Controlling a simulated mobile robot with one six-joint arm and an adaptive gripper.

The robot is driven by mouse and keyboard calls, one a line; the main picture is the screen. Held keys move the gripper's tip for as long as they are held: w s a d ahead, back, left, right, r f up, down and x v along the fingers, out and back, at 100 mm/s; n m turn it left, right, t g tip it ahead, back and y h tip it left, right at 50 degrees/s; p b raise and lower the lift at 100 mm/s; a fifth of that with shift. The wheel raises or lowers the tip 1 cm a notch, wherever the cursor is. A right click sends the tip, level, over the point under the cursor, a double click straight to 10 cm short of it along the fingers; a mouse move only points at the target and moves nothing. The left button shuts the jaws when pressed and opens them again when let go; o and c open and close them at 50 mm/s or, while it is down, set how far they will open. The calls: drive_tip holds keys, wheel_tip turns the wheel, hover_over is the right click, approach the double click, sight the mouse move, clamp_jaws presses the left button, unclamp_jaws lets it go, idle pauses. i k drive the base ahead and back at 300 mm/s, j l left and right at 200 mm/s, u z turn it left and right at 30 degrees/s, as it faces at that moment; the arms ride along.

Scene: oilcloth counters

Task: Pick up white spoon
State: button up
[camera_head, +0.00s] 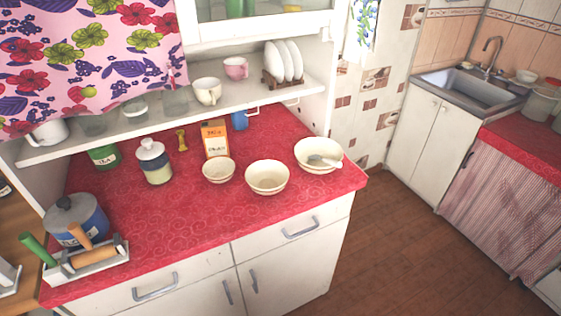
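A pale grey-white spoon (326,161) lies in the rightmost cream bowl (305,164), on the red-covered counter near its right end. Its handle points toward the right rim; the rest lies inside the bowl. My gripper is not in view.
Two more cream bowls, a middle one (267,188) and a smaller one (218,179), stand to the left on the red counter (190,220). An orange box (214,139) and a lidded jar (154,161) stand behind. A shelf (150,126) overhangs the back. The counter's front is clear.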

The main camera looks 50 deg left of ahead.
sight(330, 161)
drive_tip(key=u, duration=1.45)
drive_tip(key=j, duration=0.1)
